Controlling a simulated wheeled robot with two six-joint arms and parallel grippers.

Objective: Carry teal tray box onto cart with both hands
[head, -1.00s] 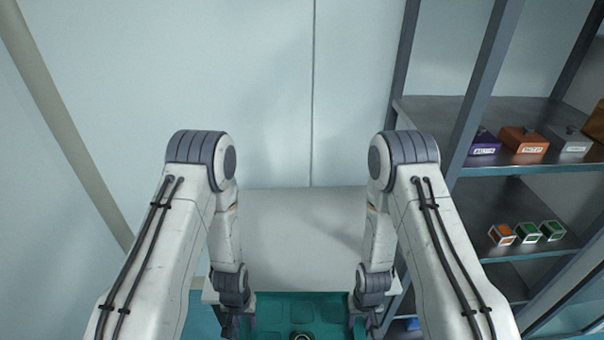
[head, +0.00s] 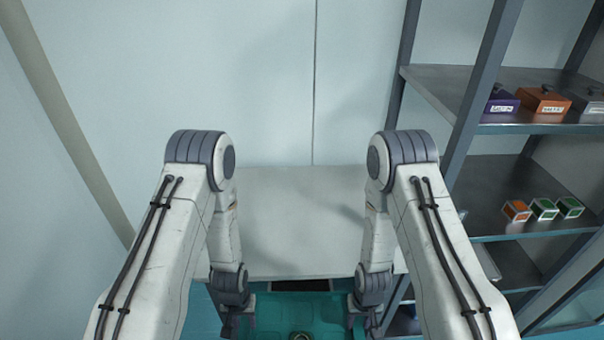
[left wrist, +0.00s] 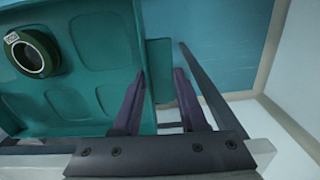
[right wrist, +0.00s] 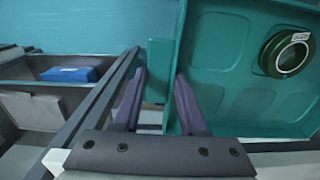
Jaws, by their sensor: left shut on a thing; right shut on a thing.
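The teal tray box (head: 285,313) is at the bottom centre of the head view, partly cut off by the frame. Its inside shows in the left wrist view (left wrist: 85,55) and the right wrist view (right wrist: 235,50). A round dark-green ring with a label (left wrist: 32,54) lies in it. My left gripper (head: 238,322) is shut on the tray's left side, with a teal tab between its fingers. My right gripper (head: 362,322) is shut on the right side likewise. A pale grey flat top (head: 290,225), perhaps the cart, is ahead of the tray and looks empty.
A grey metal shelf rack (head: 465,100) stands at the right. It bears lidded boxes, including an orange one (head: 542,101), and small cubes (head: 517,211). A blue item (right wrist: 68,74) lies on a grey surface in the right wrist view. A pale wall closes the back.

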